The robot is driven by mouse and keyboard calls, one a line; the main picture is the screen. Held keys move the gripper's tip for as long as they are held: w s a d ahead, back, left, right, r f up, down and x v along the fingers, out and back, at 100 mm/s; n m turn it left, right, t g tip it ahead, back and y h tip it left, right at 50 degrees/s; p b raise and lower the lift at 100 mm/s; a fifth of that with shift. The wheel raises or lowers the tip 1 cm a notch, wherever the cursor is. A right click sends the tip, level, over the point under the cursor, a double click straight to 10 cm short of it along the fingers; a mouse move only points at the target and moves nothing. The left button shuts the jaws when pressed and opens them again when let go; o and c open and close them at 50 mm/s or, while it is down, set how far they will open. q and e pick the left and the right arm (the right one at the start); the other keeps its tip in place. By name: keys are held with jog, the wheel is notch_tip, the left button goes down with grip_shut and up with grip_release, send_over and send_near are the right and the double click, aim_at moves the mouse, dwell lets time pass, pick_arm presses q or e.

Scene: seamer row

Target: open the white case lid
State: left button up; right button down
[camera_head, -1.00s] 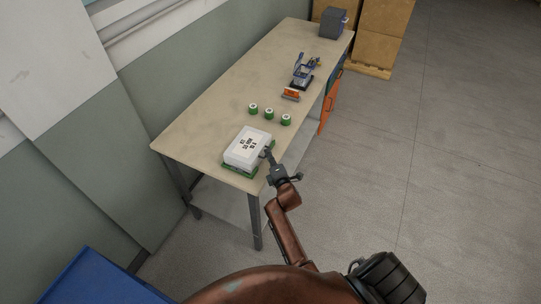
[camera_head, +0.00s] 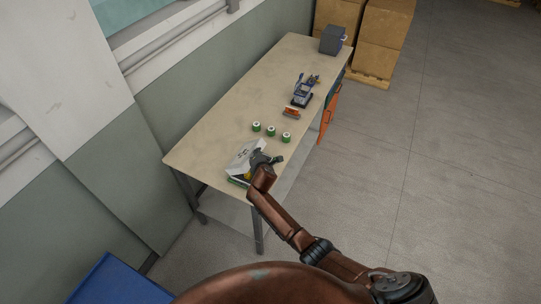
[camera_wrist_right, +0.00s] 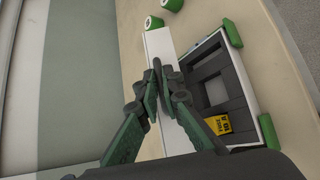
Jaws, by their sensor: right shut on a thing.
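The white case (camera_head: 238,180) stands at the near end of the table with its lid (camera_head: 241,154) raised and tilted up. In the right wrist view the case (camera_wrist_right: 249,88) has green corners and a dark foam insert, with a yellow labelled item (camera_wrist_right: 219,124) inside. The lid shows there as a white panel (camera_wrist_right: 158,42). My right gripper (camera_head: 265,159) is at the lid's edge; in the wrist view its fingers (camera_wrist_right: 160,78) are shut on the lid. The arm hides part of the case in the head view. My left gripper is not in view.
Three green-and-white rolls (camera_head: 271,131) stand just beyond the case. Farther along the table (camera_head: 225,110) are an orange item (camera_head: 291,113), a blue-grey device (camera_head: 303,91) and a grey box (camera_head: 333,40). A wall runs along the table's left side.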

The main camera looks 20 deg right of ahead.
aim_at(247, 154)
jog(key=shift+w+a+r, duration=1.15)
jog(key=shift+a, duration=0.1)
jog(key=shift+w+a+r, duration=0.3)
jog(key=shift+w+a, duration=0.2)
jog(key=shift+a, duration=0.05)
jog(key=shift+w+a+r, duration=0.25)
jog(key=shift+w+a, duration=0.25)
jog(key=shift+a, duration=0.05)
jog(key=c, duration=2.1)
grip_release()
jog(key=v, duration=1.2)
jog(key=shift+f, duration=0.15)
jog(key=shift+c, duration=0.3)
